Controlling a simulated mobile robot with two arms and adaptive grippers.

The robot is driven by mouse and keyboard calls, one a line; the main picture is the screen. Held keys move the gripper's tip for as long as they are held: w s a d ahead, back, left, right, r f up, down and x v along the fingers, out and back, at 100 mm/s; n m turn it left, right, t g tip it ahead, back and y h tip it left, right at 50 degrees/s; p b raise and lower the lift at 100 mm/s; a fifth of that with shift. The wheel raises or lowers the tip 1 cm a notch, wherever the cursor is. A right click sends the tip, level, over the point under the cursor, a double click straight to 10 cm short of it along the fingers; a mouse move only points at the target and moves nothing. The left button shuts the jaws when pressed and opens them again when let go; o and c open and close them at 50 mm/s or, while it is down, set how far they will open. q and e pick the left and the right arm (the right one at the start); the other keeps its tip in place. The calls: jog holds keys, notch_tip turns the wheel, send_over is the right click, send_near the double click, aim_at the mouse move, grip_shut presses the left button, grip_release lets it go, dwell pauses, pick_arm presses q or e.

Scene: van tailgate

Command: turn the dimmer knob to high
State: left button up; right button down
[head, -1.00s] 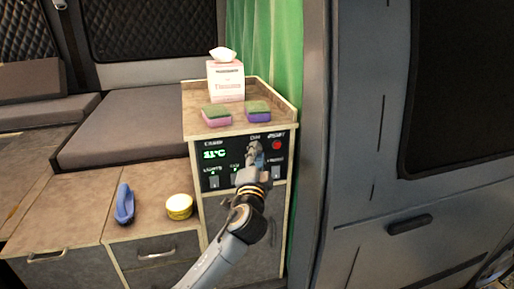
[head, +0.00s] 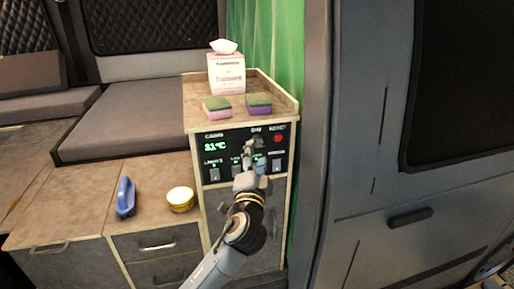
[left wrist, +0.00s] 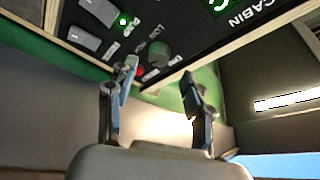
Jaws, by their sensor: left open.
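The dimmer knob (left wrist: 158,52) is a dark round knob on the black control panel (left wrist: 190,35), seen in the left wrist view just beyond my fingertips. Its printed label is beside it, but its pointer setting is too small to read. My left gripper (left wrist: 158,72) is open, one finger to either side of the knob's line, with no clear contact. In the head view my left gripper (head: 256,154) is in front of the panel (head: 222,165), below the dimmer label, and hides most of the knob. My right gripper is in neither view.
A red button (head: 278,139) and rocker switches (head: 276,167) are close by on the panel. Above, the cabinet top holds two sponges (head: 217,107) (head: 259,104) and a tissue box (head: 227,75). A blue brush (head: 125,198) and yellow tin (head: 180,199) are on the left counter.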

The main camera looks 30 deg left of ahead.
pick_arm(q)
jog(key=v, duration=0.8)
jog(key=shift+r, duration=0.15)
